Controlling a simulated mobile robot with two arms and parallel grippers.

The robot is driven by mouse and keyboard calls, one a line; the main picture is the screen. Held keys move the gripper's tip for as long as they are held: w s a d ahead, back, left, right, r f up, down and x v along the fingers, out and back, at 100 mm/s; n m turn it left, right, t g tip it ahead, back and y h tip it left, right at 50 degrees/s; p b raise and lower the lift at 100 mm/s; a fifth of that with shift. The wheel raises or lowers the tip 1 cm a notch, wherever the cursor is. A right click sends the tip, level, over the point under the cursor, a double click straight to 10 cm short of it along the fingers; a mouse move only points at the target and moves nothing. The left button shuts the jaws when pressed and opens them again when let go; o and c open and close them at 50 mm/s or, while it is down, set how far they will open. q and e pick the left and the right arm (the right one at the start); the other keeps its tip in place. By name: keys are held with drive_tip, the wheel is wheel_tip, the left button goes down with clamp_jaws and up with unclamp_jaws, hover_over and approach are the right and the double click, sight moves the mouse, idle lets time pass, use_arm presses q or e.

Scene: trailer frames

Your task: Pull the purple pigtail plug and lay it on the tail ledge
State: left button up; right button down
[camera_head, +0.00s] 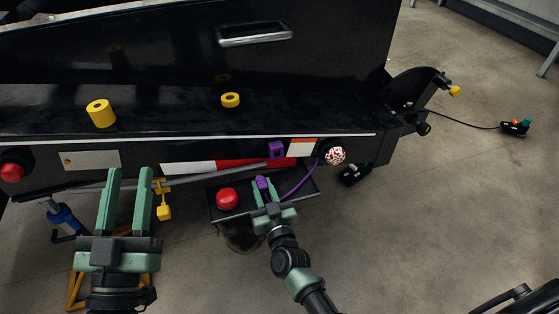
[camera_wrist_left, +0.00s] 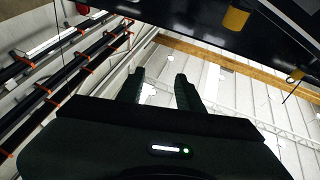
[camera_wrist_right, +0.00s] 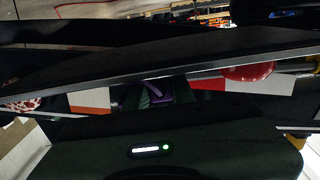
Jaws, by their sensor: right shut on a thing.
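The purple plug (camera_head: 262,183) is held in my right gripper (camera_head: 266,188), which is shut on it, in front of the trailer's rear. In the right wrist view the purple plug (camera_wrist_right: 158,93) shows between the dark green fingers. A purple cable (camera_head: 300,184) curves from the gripper up towards the trailer rear beside the round lamp. A purple socket (camera_head: 276,149) sits above the plug on the trailer rear, apart from it. The shiny black ledge (camera_head: 165,112) runs along the trailer above. My left gripper (camera_head: 129,172) is open and empty in front of the trailer's left part.
A red dome (camera_head: 227,198) sits on a low black plate (camera_head: 240,211) just left of my right gripper. A yellow tag (camera_head: 164,211) hangs right of my left gripper. The concrete floor at right is mostly clear.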

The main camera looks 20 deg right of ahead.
drive_tip(key=shift+f+b, duration=0.3)
use_arm(q)
drive_tip(key=shift+s+r+t+h+b, duration=0.1)
drive_tip(key=shift+s+r+t+h, duration=0.05)
drive_tip(key=shift+s+r+t, duration=0.55)
drive_tip(key=shift+s+r+t+h+b, duration=0.15)
drive_tip(key=shift+s+r+t, duration=0.3)
drive_tip(key=shift+r, duration=0.45)
drive_tip(key=shift+s+r+t+h+b, duration=0.1)
drive_tip(key=shift+s+r+t+h, duration=0.1)
drive_tip(key=shift+s+r+t, duration=0.4)
use_arm(e)
drive_tip(key=shift+f, duration=0.2)
use_arm(q)
drive_tip(key=shift+w+r, duration=0.2)
drive_tip(key=shift+a, duration=0.1)
use_arm(e)
drive_tip(key=c, duration=0.6)
unclamp_jaws()
